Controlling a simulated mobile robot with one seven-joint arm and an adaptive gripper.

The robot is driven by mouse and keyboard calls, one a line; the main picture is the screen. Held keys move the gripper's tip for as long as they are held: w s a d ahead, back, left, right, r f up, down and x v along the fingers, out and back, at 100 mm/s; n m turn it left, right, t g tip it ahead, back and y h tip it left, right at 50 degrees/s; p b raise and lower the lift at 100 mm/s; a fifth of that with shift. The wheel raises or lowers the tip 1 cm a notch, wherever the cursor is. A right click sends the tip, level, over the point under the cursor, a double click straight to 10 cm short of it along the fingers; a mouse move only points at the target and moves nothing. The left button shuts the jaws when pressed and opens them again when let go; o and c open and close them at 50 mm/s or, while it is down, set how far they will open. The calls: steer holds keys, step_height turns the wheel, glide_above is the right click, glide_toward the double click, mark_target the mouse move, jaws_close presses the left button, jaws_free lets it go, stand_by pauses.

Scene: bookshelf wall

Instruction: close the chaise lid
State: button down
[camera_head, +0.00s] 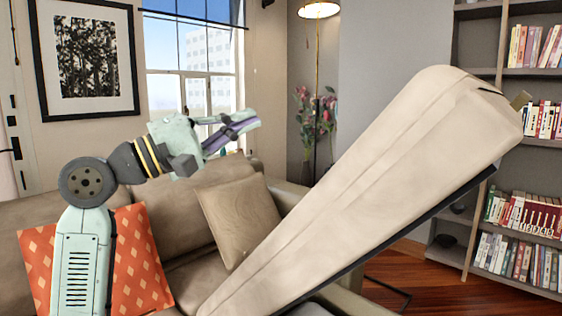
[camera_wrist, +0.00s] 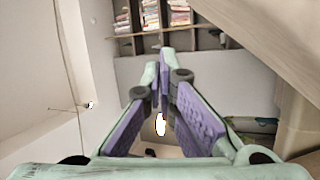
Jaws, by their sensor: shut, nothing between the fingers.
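The chaise lid (camera_head: 385,180) is a long beige padded panel with a dark underside edge. It stands tilted up, its high end at the upper right and its low end at the bottom middle of the head view. In the wrist view a beige slanted surface, apparently the lid (camera_wrist: 265,40), fills the upper right. My gripper (camera_head: 256,118) is to the left of the lid in the head view, with a visible gap between them. Its fingers also show in the wrist view (camera_wrist: 160,60), tips together with nothing between them. The opening under the lid is hidden in the head view.
The beige sofa (camera_head: 185,210) holds a tan cushion (camera_head: 238,218) and an orange patterned cushion (camera_head: 140,260) near my arm. A bookshelf (camera_head: 485,100) stands at the right behind the lid. A floor lamp (camera_head: 318,10) and flowers (camera_head: 315,115) stand at the back.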

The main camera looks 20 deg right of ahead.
steer(key=w+d+f+m+y+p, duration=0.1)
steer(key=w+d+f+y, duration=0.1)
steer(key=d, duration=0.4)
steer(key=w+d+f+m+t+y+p, duration=0.1)
steer(key=w+d+f+p, duration=0.1)
steer(key=d+f, duration=0.3)
steer(key=w+d+f+m+y+p, duration=0.1)
steer(key=w+d+f+m+y, duration=0.1)
steer(key=d, duration=0.5)
steer(key=shift+w+d+f+t+y+p, duration=0.15)
steer(key=shift+f, duration=0.25)
steer(key=shift+w+d+f+t+y+p, duration=0.15)
steer(key=shift+f, duration=0.25)
steer(key=shift+s+d+f, duration=0.15)
steer(key=shift+s+f, duration=0.3)
